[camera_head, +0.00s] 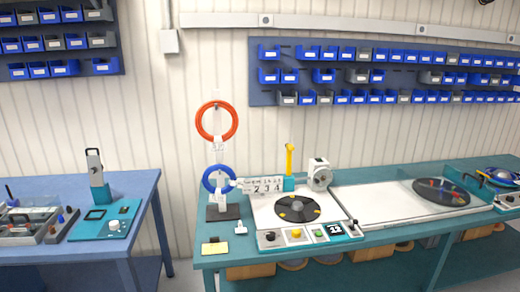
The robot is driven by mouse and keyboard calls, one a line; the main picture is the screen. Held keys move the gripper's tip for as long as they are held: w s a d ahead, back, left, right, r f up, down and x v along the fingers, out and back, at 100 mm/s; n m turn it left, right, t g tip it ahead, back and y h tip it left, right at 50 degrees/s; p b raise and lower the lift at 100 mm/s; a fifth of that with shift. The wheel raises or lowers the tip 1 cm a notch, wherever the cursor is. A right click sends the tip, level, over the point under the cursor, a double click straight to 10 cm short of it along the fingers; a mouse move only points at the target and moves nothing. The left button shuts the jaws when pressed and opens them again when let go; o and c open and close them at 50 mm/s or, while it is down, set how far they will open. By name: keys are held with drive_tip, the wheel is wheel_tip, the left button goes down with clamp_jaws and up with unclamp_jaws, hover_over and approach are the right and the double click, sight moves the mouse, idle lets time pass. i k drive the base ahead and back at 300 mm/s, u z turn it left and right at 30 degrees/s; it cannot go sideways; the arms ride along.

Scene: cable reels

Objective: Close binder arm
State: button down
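No part is labelled as the binder arm, and I cannot tell for sure which one it is. A grey and white upright arm (95,168) stands raised at the back of a teal base plate (90,230) on the left table. A yellow lever (289,160) stands upright on a teal block (289,184) behind a black disc (297,208) on the right bench. Both stand apart from each other on separate tables. My gripper is not in view.
The blue left table (140,190) also holds a grey tray (50,226) with small parts. A gap separates it from the teal bench (390,233). Blue bins line the wall.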

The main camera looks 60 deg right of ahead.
sight(289, 147)
drive_tip(key=u, duration=0.45)
drive_tip(key=k, duration=0.65)
drive_tip(key=z, duration=3.15)
drive_tip(key=i, duration=0.1)
drive_tip(key=u, duration=1.75)
drive_tip(key=i, duration=1)
drive_tip(key=z, duration=0.05)
